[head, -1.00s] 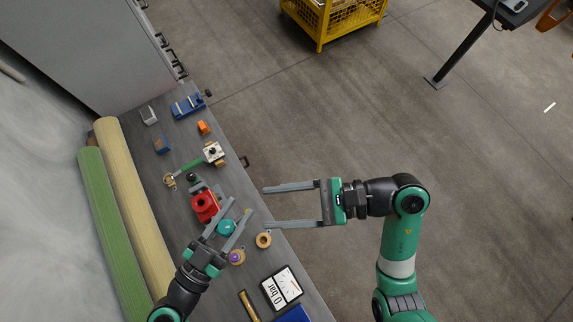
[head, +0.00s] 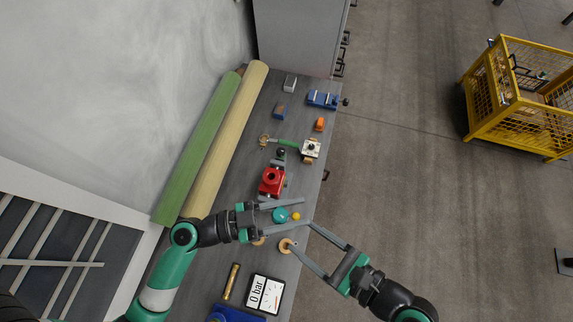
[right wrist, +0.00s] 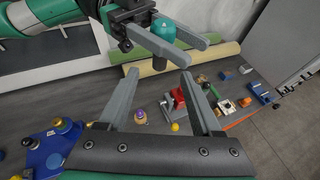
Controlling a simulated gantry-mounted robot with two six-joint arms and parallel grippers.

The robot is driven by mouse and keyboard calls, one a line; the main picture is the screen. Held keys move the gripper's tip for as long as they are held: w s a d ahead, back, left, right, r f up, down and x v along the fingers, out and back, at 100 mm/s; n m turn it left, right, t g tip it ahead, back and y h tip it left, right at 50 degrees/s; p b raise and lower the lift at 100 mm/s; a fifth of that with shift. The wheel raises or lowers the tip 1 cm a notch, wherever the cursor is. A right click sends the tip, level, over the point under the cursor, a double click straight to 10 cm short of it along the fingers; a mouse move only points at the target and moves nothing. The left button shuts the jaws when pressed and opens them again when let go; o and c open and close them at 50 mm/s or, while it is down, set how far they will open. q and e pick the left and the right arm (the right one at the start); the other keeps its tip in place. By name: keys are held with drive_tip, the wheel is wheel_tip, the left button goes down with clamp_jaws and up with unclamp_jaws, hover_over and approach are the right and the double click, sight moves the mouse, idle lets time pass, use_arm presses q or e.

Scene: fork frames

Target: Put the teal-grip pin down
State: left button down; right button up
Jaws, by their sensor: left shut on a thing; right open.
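My left gripper (head: 304,211) is shut on the teal-grip pin (head: 280,215), whose teal knob shows between its fingers. In the right wrist view, the teal knob (right wrist: 163,29) sits at the left gripper's fingers (right wrist: 199,52), with a dark shank (right wrist: 159,63) hanging below, clear of the bench. My right gripper (head: 300,234) is open and empty at the bench's front edge, just below the left one. In the right wrist view its fingers (right wrist: 159,75) spread below the pin. A wooden ring (head: 287,246) lies by the right fingertips.
A red block (head: 271,182) with a round hole stands just behind the grippers. A yellow knob (head: 296,216) is beside the left fingers. A purple knob (right wrist: 140,116) stands on the bench. Two rolls (head: 235,135) line the wall side.

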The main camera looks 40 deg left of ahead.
drive_tip(key=x, duration=0.7)
clamp_jaws()
use_arm(q)
drive_tip(key=shift+c, duration=1.5)
unclamp_jaws()
